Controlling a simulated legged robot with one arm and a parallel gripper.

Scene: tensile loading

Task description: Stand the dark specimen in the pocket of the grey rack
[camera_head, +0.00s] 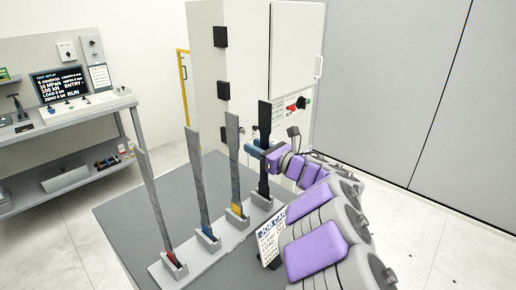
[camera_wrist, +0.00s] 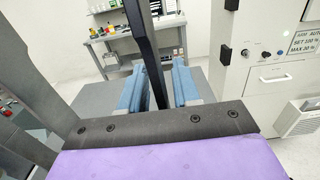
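The dark specimen (camera_head: 265,118) is a tall black bar at the right end of the row. It stands upright, with its lower end in the end pocket of the grey rack (camera_head: 213,256). The pocket wall hides its foot. My gripper (camera_head: 257,150) is at the bar's middle height. In the wrist view, the dark specimen (camera_wrist: 147,48) passes between the blue fingers of my gripper (camera_wrist: 158,88). The fingers look apart, with a small gap beside the bar, so they appear open around it.
Three grey specimens with red (camera_head: 169,254), blue (camera_head: 207,231) and yellow (camera_head: 238,209) marks stand in the other pockets, the red-marked one leaning. A job card (camera_head: 271,240) stands at the rack's front right. A white cabinet (camera_head: 245,60) is behind; a workbench (camera_head: 75,122) is at left.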

